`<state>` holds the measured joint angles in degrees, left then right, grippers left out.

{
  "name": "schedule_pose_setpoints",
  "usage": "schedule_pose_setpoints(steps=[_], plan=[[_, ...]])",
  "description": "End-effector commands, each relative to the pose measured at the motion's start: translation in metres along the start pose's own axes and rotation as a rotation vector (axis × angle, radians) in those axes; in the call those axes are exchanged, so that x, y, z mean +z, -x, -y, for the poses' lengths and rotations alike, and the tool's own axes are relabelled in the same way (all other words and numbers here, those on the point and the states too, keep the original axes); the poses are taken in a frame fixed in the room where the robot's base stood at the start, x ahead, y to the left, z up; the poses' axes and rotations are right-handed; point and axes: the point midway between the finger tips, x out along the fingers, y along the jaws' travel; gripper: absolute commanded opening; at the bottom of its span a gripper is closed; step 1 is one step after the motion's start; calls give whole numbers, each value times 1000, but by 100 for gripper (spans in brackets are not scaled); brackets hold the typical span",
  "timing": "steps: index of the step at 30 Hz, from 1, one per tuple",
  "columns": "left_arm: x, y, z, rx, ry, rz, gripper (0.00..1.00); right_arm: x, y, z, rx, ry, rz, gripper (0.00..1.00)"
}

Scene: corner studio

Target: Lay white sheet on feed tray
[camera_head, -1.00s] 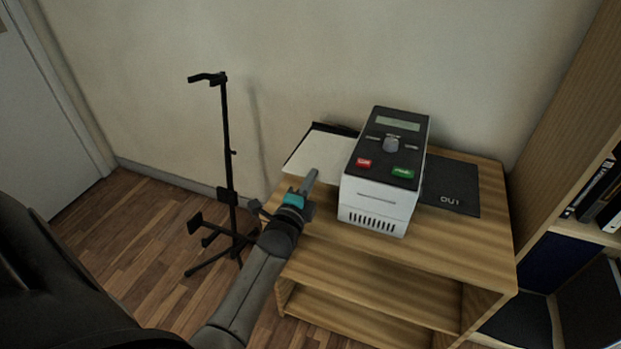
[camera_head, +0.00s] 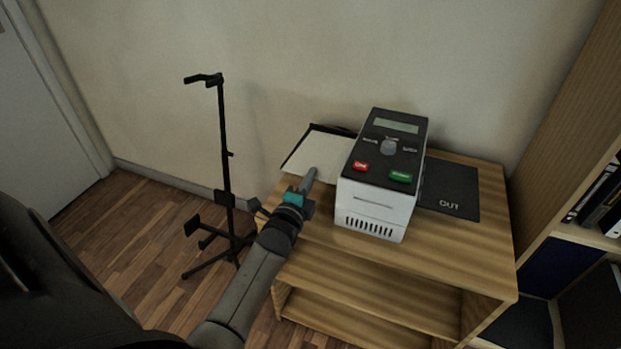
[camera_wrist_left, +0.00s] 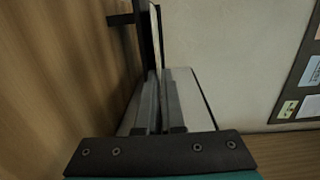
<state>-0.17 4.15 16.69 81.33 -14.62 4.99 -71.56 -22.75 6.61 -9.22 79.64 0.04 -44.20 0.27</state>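The white sheet (camera_head: 318,152) lies flat over the black feed tray (camera_head: 314,127) on the left side of the white machine (camera_head: 376,203). The tray's dark rim shows along the sheet's back and left edges. My left gripper (camera_head: 310,178) is at the sheet's near edge. In the left wrist view its fingers (camera_wrist_left: 161,100) are close together on the sheet, which shows edge-on as a pale strip (camera_wrist_left: 155,38) beside the dark tray edge. I cannot tell whether the whole sheet touches the tray. My right gripper is not in view.
The machine stands on a wooden table (camera_head: 440,248), with a black OUT tray (camera_head: 450,188) on its right. A black stand (camera_head: 226,150) is on the floor at the left. A bookshelf (camera_head: 570,120) rises at the right and a wall is behind.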

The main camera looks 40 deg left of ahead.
Motion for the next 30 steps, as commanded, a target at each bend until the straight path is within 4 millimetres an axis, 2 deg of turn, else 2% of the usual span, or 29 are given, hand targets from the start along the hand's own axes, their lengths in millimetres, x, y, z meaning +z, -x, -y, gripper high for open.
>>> schedule_pose_setpoints(steps=[1, 7, 23, 26, 30], plan=[[0, 0, 0, 2, 0, 0, 14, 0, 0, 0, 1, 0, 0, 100], [0, 0, -2, 6, 0, 1, 36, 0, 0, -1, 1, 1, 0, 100], [0, 3, -8, 19, 0, 1, 36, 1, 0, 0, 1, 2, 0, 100], [0, 7, -8, 21, 1, 1, 36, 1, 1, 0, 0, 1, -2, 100], [-1, 18, -7, 21, 2, 1, 36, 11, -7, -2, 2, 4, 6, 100]])
